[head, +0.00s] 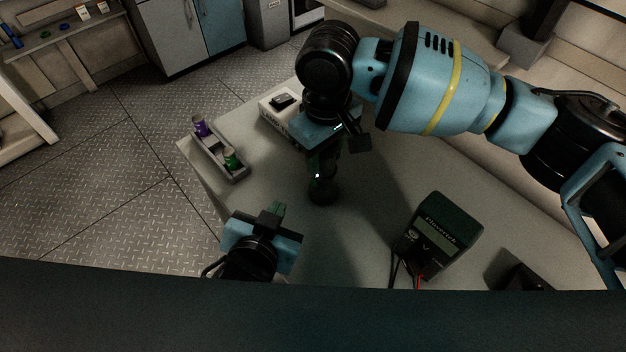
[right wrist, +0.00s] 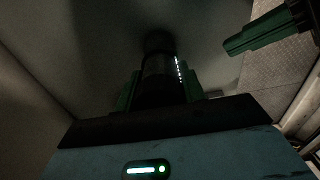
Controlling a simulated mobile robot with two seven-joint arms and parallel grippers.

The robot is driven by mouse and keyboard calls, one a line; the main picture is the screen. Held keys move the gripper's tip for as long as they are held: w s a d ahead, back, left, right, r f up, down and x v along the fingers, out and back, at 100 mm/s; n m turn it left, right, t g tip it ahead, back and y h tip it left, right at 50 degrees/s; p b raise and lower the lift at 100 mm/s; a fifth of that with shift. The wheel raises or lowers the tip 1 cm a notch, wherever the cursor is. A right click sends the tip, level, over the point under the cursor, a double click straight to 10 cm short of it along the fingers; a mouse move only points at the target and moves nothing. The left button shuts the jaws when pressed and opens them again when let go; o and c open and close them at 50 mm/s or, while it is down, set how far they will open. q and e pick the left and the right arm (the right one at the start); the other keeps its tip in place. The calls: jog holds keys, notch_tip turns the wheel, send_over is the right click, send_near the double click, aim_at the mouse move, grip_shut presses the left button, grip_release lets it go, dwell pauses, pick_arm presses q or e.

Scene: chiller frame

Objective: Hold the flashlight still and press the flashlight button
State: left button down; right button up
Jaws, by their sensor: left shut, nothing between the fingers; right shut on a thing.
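The dark flashlight (head: 322,192) stands roughly upright over the table, with its wide end down by the tabletop. My right gripper (head: 318,165) is shut on it from above. In the right wrist view the flashlight (right wrist: 158,75) shows between the green fingers of my right gripper (right wrist: 160,92). I cannot make out the button. My left gripper (head: 278,209) is shut and empty, apart from the flashlight, to its lower left. Its green fingers (right wrist: 258,36) also show at the upper right of the right wrist view.
On the table (head: 375,225) a grey tray (head: 236,176) holds a purple can (head: 200,126) and a green can (head: 231,158). A white box with a black switch (head: 283,101) stands behind my right gripper. A dark meter with cables (head: 440,232) stands at the right.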

jog(key=o, duration=1.3)
notch_tip(320, 180, up, 12)
